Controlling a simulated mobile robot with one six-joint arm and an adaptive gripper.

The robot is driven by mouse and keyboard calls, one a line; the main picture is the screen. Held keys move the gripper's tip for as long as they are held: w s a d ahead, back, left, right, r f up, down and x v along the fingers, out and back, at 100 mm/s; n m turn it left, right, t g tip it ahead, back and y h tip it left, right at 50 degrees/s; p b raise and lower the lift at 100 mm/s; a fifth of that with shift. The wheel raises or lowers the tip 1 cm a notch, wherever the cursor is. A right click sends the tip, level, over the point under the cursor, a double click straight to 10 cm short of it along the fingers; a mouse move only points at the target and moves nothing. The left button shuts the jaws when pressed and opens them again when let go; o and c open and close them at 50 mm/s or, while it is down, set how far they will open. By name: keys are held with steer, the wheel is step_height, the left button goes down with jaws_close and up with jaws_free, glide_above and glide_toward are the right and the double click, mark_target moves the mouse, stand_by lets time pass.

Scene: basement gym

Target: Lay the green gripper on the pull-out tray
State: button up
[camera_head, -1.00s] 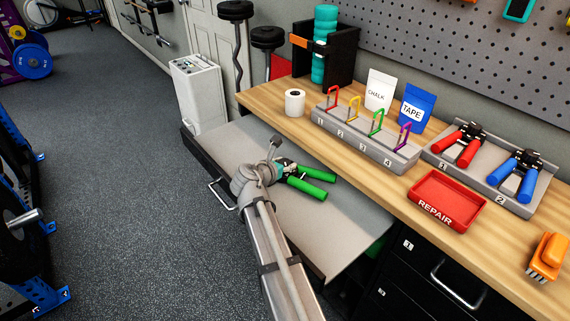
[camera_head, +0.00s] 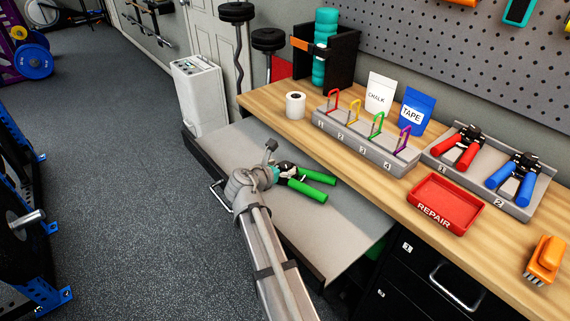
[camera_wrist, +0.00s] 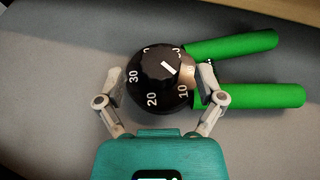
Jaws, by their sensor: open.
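The green gripper, a hand-grip tool with two green handles (camera_head: 307,191) and a black numbered dial, lies on the grey pull-out tray (camera_head: 335,232). Its handles point right. In the wrist view its dial (camera_wrist: 152,92) is between the fingers of my gripper (camera_wrist: 161,74), with the handles (camera_wrist: 250,96) to the right. My gripper (camera_head: 272,174) is open, low over the tray at the dial end, one finger on each side of the dial. I cannot tell whether either finger touches it. My gripper hides part of the dial end in the head view.
The wooden bench (camera_head: 262,105) stands behind and right of the tray, bearing a tape roll (camera_head: 295,104), a numbered rack (camera_head: 365,146), a red REPAIR tray (camera_head: 446,204) and a grey holder (camera_head: 478,178) with red and blue grippers. The tray is clear around the green gripper.

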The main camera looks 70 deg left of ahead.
steer(key=p+v, duration=0.3)
steer(key=v, duration=0.6)
steer(key=shift+s+d+r, duration=0.15)
steer(key=shift+s+r, duration=0.05)
steer(key=shift+s, duration=0.05)
stand_by(0.7)
